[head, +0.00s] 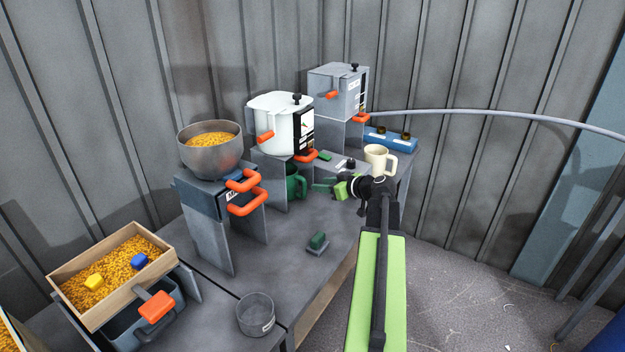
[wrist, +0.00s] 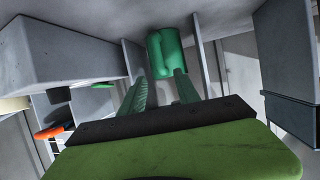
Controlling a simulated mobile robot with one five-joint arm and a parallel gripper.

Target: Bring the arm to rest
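My gripper (head: 330,187) is at the end of my light-green arm, above the right part of the grey bench (head: 300,232). It points left, toward the stand under the white jerry can (head: 280,125). In the wrist view my gripper (wrist: 160,76) has its two green fingers spread apart with nothing held between them. A green mug (head: 296,184) stands under the white can's stand. It also shows in the wrist view (wrist: 165,50), beyond the fingertips and apparently apart from them.
A cream mug (head: 376,157) stands close behind my gripper. A grey jerry can (head: 338,92) is on a rear stand. A grain bowl (head: 210,154), a wooden grain tray (head: 70,258) and a grey pot (head: 255,314) are left. Clear floor (head: 450,290) lies right of the bench.

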